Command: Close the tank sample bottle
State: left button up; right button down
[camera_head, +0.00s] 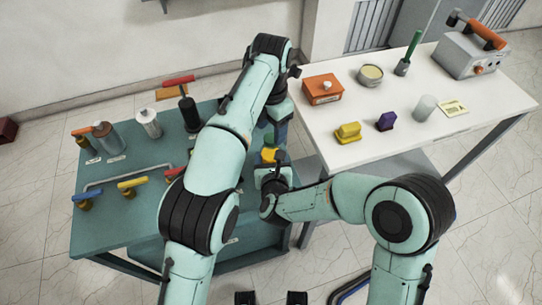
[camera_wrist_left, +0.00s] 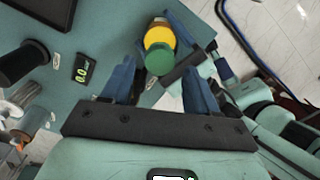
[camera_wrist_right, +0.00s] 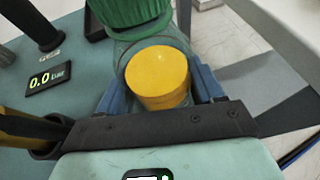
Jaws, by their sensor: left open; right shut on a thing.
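The sample bottle is clear, with yellow contents (camera_wrist_right: 158,80) and a ribbed green cap (camera_wrist_right: 128,12) at its top. I cannot tell whether the cap is fully seated. My right gripper (camera_wrist_right: 157,92) is shut around the bottle's body, with a blue finger on each side. In the left wrist view the green cap (camera_wrist_left: 158,59) faces my left gripper (camera_wrist_left: 160,78). That gripper is open, its fingers spread either side of the cap and apart from it. In the head view the yellow contents (camera_head: 269,155) show below my left forearm; the cap is largely hidden.
The green table (camera_head: 130,235) holds several coloured valve handles and bottles at left. A small gauge reading 0.0 (camera_wrist_right: 48,76) lies near the bottle. A white table (camera_head: 370,150) at right holds an orange box (camera_head: 322,90) and other items. Both my arms crowd the space between.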

pick_arm(q)
jog(key=shift+f, duration=1.45)
